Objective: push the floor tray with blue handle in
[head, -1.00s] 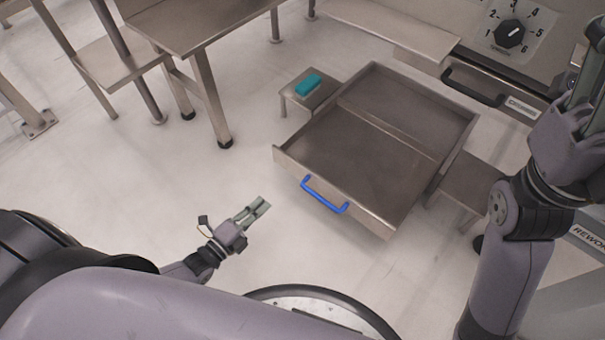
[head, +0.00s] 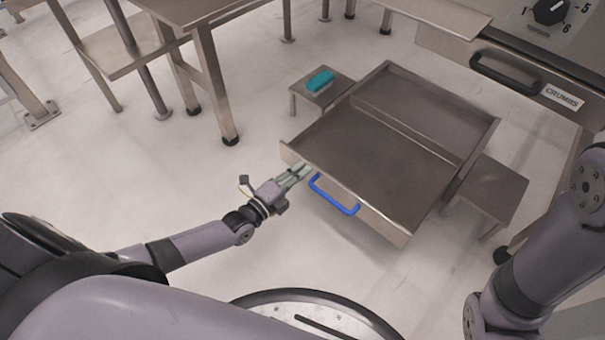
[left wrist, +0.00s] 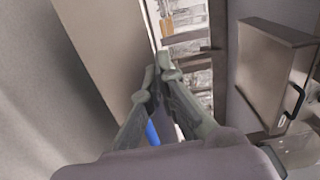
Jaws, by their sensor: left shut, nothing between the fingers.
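The floor tray (head: 385,165) is a wide, shallow metal drawer, pulled out and seen from above in the head view. Its blue handle (head: 334,196) is on its near front face. My left gripper (head: 304,170) is shut and empty, with its fingertips close to the front face, just left of the handle. I cannot tell whether they touch it. In the left wrist view the closed fingers (left wrist: 157,78) hide most of the blue handle (left wrist: 152,132). My right arm shows at the right edge of the head view, but its gripper is out of the picture.
A low side stand (head: 322,98) with a teal object (head: 320,80) is left of the tray. Another low stand (head: 492,190) is at its right. A unit with a black handle (head: 505,74) and a dial (head: 550,10) stands behind.

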